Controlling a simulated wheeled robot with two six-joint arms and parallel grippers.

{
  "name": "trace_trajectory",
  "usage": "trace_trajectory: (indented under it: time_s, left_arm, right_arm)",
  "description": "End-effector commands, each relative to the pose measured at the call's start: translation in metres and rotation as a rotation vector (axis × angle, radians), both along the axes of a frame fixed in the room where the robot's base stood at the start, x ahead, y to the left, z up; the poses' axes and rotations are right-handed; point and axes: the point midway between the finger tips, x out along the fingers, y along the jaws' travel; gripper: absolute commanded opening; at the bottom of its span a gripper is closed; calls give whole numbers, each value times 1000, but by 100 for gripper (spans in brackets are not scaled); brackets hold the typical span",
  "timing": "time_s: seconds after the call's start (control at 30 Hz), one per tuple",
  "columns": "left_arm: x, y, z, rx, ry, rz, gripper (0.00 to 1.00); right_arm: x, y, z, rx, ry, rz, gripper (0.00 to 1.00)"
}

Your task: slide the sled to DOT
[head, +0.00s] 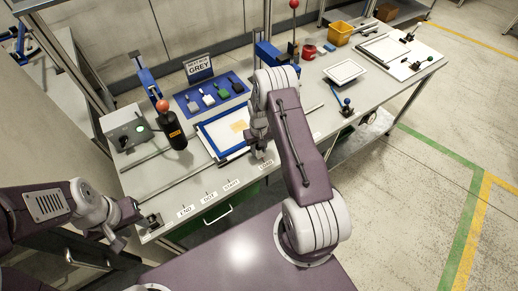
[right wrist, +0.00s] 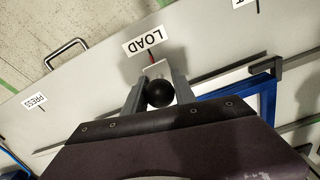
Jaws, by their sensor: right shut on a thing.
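The sled is a white plate with a blue frame (head: 205,127), lying on the table's rail in the head view. Part of its blue frame (right wrist: 268,92) shows in the right wrist view. My right gripper (right wrist: 158,94) is shut on the sled's black ball knob (right wrist: 160,92). A red pointer beside the knob lines up with the LOAD label (right wrist: 147,41). The DOT label (head: 209,195) is on the front edge, left of START (head: 231,184) and right of END (head: 185,211). My left gripper (head: 124,222) is by the table's left front corner; its finger opening is unclear.
A black bottle with an orange ball top (head: 172,128) stands left of the sled. A blue tray (head: 190,108) with several coloured pads and a GREY sign (head: 198,67) are behind. The front strip by the labels looks clear.

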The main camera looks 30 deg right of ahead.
Motion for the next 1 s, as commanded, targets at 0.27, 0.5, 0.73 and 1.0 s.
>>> trace_trajectory:
  time_s: [0.27,0.5,0.73,1.0]
  left_arm:
    - [0,0,-2,0,0,0,36]
    - [0,0,-7,0,0,0,36]
    - [0,0,-15,0,0,0,36]
    - [0,0,-26,0,0,0,36]
  right_arm:
    - [-5,36,-2,2,6,5,0]
    - [-10,98,-3,1,7,8,0]
    - [-15,161,-3,0,6,7,0]
    - [-20,221,-3,0,5,5,0]
